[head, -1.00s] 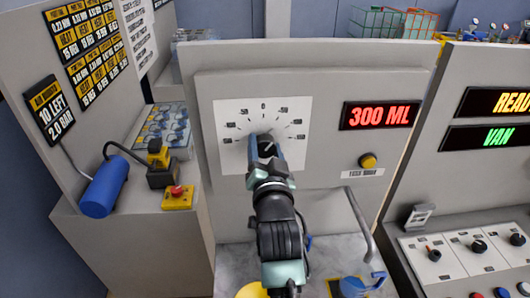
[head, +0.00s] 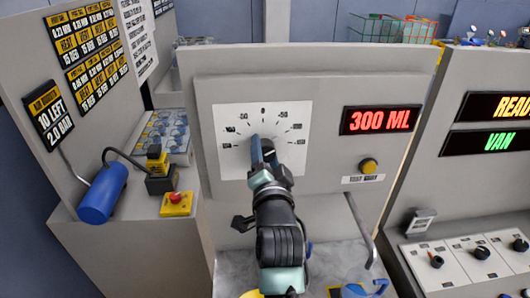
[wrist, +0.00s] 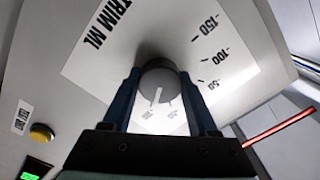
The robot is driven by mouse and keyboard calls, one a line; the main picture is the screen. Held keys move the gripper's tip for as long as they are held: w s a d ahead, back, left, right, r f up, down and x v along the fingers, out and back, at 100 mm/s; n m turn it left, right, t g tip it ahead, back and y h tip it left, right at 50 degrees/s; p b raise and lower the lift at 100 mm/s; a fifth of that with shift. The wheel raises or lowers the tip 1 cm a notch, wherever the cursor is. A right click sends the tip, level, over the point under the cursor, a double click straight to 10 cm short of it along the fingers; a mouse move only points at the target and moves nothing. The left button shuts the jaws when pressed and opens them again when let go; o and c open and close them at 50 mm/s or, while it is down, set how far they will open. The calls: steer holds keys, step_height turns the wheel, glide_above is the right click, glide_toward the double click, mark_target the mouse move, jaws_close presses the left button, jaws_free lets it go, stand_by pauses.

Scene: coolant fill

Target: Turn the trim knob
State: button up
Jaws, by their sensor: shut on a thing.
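The trim knob (wrist: 160,76) is a round grey knob with a white pointer line, at the middle of a white dial plate (wrist: 110,50) marked TRIM ML. My gripper (wrist: 160,92) is shut on the knob, with one blue finger on each side of it. In the wrist view the pointer runs downward, towards small scale marks between the fingers. In the head view my gripper (head: 262,152) covers much of the knob, and the scale fans out above it. The red display (head: 381,120) on the same panel reads 300 ML.
A yellow button (head: 369,166) sits below the display, with a bent grey pipe (head: 361,228) under it. To the left are a blue cylinder (head: 102,193) and a red stop button on a yellow box (head: 177,204). Another panel with small knobs (head: 480,251) stands right.

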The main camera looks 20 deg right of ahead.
steer(key=o, duration=1.4)
steer(key=shift+c, duration=0.2)
steer(key=shift+s+a+f, duration=0.15)
steer(key=shift+s, duration=0.35)
steer(key=b+v, duration=0.4)
steer(key=v, duration=0.8)
steer(key=shift+r, duration=0.2)
